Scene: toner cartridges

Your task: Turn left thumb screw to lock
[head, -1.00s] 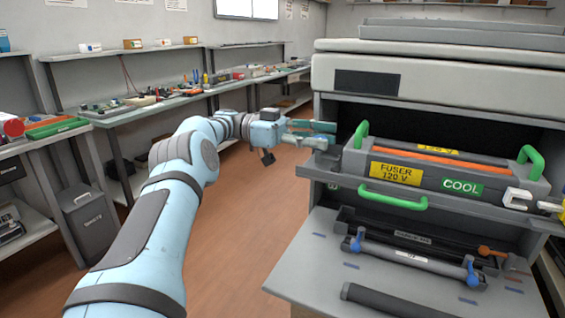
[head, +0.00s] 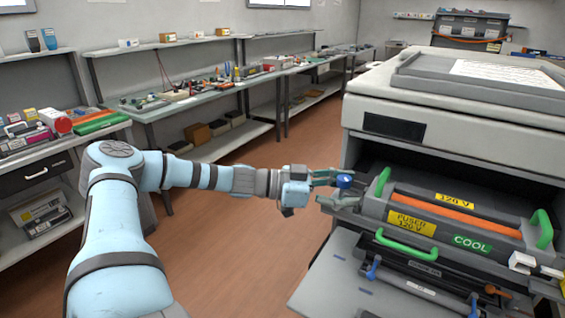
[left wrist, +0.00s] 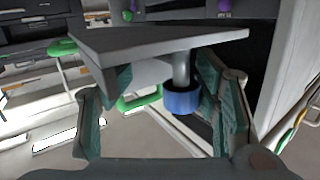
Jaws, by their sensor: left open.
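The left thumb screw has a blue knob (head: 344,181) at the left end of the grey fuser unit (head: 412,222). In the left wrist view the knob (left wrist: 182,101) sits on a short grey shaft beside a grey plate. My left gripper (head: 328,178) is open at the knob. Its teal fingers (left wrist: 163,88) stand on either side of the knob in the left wrist view, with a visible gap on the left; contact on the right cannot be told. My right gripper is not in view.
The printer body (head: 450,135) rises close behind the fuser. Green handles (head: 541,230) stand up on the fuser. A dark bar with blue levers (head: 374,268) lies below, above a grey open door (head: 340,275). Open floor lies left of the printer, with workbenches beyond.

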